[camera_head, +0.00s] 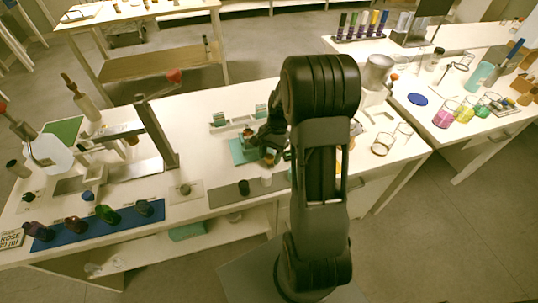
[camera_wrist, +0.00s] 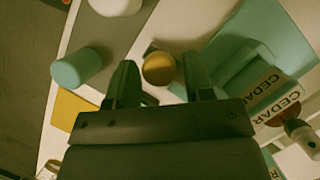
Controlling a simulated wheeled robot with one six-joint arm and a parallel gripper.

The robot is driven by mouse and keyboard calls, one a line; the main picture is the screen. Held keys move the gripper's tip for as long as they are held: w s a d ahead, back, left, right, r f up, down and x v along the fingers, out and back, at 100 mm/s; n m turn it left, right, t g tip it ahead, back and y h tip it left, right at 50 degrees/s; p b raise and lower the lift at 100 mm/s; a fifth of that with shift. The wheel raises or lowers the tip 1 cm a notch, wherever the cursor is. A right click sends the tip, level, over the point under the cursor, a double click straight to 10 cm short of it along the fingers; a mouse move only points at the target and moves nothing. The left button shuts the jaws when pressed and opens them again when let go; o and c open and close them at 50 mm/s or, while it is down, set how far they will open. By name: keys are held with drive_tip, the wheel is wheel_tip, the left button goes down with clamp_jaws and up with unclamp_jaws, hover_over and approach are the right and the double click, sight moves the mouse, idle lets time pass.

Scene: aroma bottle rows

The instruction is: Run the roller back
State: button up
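My gripper (camera_wrist: 160,78) is open in the wrist view, its two dark fingers apart. A round gold-topped piece (camera_wrist: 158,68) shows between the fingertips, with a small gap on each side; I cannot tell whether it is the roller's handle. To its right is a teal fixture (camera_wrist: 236,62) with white labels reading CEDAR (camera_wrist: 262,88). In the head view my gripper (camera_head: 268,150) is low over the teal fixture (camera_head: 240,152) on the bench, beside my arm, which hides part of that area. The roller itself is not clearly told apart.
A teal cylinder (camera_wrist: 78,68) and a white cylinder (camera_wrist: 116,5) stand left of my gripper. A bottle with a dark cap (camera_wrist: 300,135) is at the lower right. In the head view, a blue mat (camera_head: 110,226) holds several dark bottles, and a metal stand (camera_head: 157,135) rises to the left.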

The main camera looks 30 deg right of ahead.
clamp_jaws()
drive_tip(key=a, duration=0.3)
drive_tip(key=w+a, duration=0.1)
drive_tip(key=a, duration=0.1)
drive_tip(key=a+p, duration=0.1)
drive_tip(key=a, duration=0.2)
drive_tip(key=shift+w+a, duration=0.35)
drive_tip(key=shift+w, duration=0.05)
drive_tip(key=shift+c, duration=0.8)
unclamp_jaws()
drive_tip(key=shift+o, duration=1.4)
drive_tip(key=shift+a, duration=0.2)
drive_tip(key=shift+o, duration=0.7)
drive_tip(key=shift+d, duration=0.15)
drive_tip(key=p+v, duration=0.1)
drive_tip(key=v, duration=1.2)
drive_tip(key=shift+r, duration=0.4)
